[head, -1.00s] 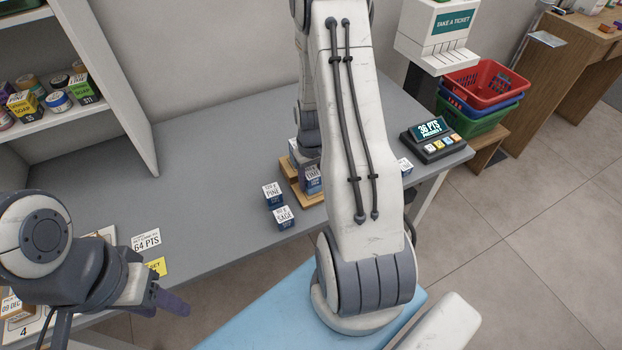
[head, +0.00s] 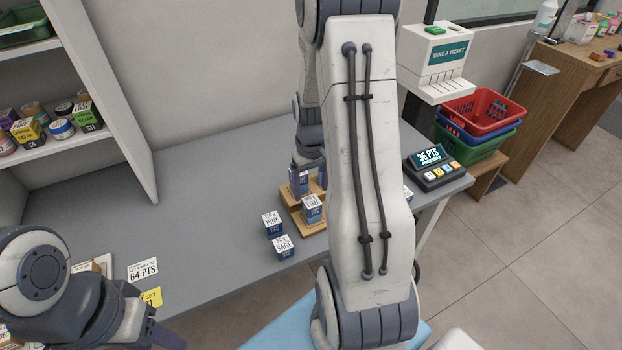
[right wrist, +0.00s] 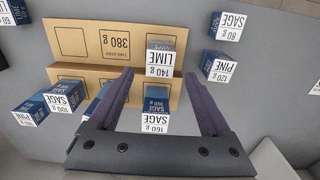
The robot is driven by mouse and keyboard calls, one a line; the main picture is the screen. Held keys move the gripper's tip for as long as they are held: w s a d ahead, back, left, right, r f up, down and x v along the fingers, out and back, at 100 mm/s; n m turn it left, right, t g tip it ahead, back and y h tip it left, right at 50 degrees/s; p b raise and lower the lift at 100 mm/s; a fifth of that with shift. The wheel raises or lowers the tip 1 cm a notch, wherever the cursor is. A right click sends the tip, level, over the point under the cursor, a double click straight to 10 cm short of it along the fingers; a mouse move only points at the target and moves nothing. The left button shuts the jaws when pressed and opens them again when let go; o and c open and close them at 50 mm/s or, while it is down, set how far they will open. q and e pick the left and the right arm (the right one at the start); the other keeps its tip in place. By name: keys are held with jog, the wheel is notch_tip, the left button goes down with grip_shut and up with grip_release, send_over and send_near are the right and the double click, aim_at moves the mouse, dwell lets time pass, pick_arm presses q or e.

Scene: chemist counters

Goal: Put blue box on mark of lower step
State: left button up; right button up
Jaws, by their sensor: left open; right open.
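The wooden two-step stand (head: 290,197) is on the grey counter. A blue LIME box (head: 312,210) is on its near, lower step; the right wrist view shows it as LIME 140 g (right wrist: 166,70). That view also shows outlined square marks and an upside-down "380 g" on the lower step (right wrist: 95,40). A blue SAGE 160 g box (right wrist: 155,122) is on the other step. My right gripper (right wrist: 160,75) is open over the stand, its fingers either side of these boxes; I cannot tell whether they touch. My left gripper (head: 165,338) is at the lower left, partly cut off.
Blue PINE 120 g (head: 272,224) and SAGE 80 g (head: 283,249) boxes stand left of the stand. More blue boxes are behind it, including a PINE box (right wrist: 30,112). The points display (head: 435,167) is at the right. The counter's left middle is clear.

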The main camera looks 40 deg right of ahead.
aim_at(311, 200)
jog(key=shift+r, duration=1.7)
jog(key=s+a+r+n, duration=0.1)
jog(key=a+r+n, duration=0.15)
jog(key=a, duration=0.65)
jog(key=s+a+r+n, duration=0.1)
jog(key=a+r+n, duration=0.15)
jog(key=a, duration=0.65)
jog(key=s+a+r+n, duration=0.2)
jog(key=s+a, duration=0.4)
jog(key=s, duration=0.1)
jog(key=s+a+r+n+y, duration=0.1)
jog(key=s+a+n, duration=0.2)
jog(key=s+a, duration=0.4)
jog(key=shift+s+r, duration=0.4)
jog(key=shift+s, duration=0.05)
